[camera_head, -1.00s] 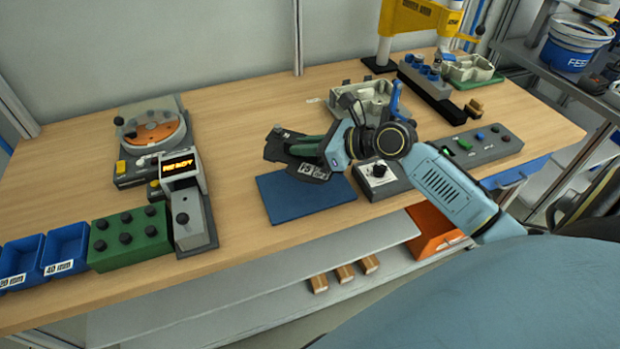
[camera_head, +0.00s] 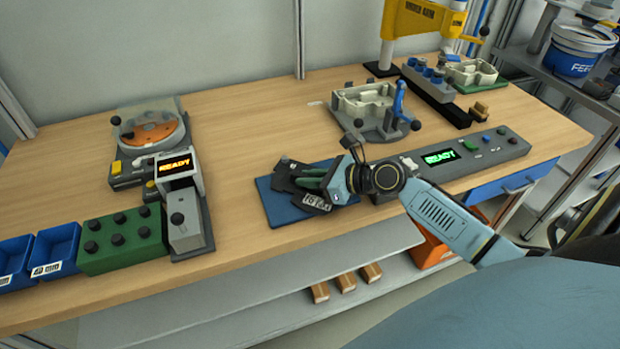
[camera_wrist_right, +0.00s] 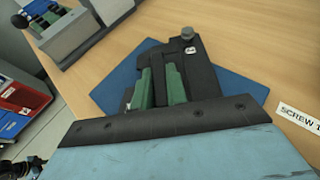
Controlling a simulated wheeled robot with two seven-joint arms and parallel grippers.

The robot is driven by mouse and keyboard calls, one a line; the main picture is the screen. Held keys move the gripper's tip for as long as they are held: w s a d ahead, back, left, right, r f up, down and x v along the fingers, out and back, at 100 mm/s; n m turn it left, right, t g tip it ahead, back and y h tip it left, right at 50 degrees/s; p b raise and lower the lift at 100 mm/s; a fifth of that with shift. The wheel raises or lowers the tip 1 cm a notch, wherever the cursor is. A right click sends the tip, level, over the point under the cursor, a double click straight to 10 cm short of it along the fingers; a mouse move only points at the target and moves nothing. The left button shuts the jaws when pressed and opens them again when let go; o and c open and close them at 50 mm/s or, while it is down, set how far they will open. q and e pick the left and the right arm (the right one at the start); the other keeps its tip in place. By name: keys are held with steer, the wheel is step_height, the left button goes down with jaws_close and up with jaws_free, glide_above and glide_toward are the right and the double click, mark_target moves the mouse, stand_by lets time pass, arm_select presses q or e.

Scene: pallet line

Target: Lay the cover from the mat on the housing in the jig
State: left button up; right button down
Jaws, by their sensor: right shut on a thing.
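My right gripper (camera_head: 308,180) is over the blue mat (camera_head: 279,213), its green fingers shut on the dark cover. The cover (camera_head: 284,172) is a flat dark plate with a small knob; it also shows in the wrist view (camera_wrist_right: 203,75), between and beyond the fingers. Whether it touches the mat (camera_wrist_right: 235,88) I cannot tell. The pale housing (camera_head: 362,103) sits in the grey jig (camera_head: 372,128), behind and right of the gripper. A blue lever (camera_head: 399,98) stands up at the jig's right side. My left gripper is not in view.
A control box (camera_head: 480,150) with a green READY display stands right of the mat, partly behind my arm. A yellow press (camera_head: 420,20) and a second pale housing (camera_head: 470,72) are at the back right. A feeder (camera_head: 150,135) and green block (camera_head: 122,240) stand left. The bench between is clear.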

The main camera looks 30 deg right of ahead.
steer(key=shift+f, duration=0.1)
steer(key=c, duration=1.4)
jaws_free()
